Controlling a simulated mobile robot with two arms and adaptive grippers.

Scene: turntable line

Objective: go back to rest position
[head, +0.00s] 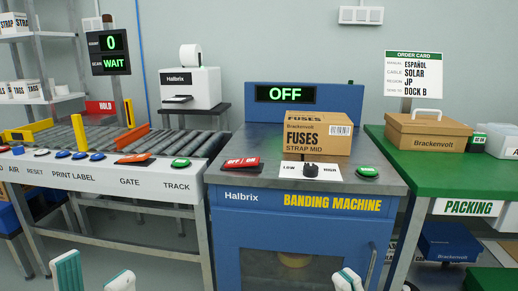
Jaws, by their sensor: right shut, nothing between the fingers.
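My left gripper (93,277) shows at the bottom edge, left of the banding machine. Its two teal and white fingertips stand apart with nothing between them. My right gripper (348,280) is at the bottom edge, in front of the blue banding machine (233,225). Its fingertips are together and hold nothing. Both grippers are low in the view, and the rest of both arms is out of view. A brown fuses box (318,137) sits on top of the machine, away from both grippers.
The machine top carries a red switch (242,163), a low-high knob (311,169) and a green button (368,172). A roller conveyor (75,138) runs at left. A green packing table (490,170) with a brown handled carton (429,131) stands at right.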

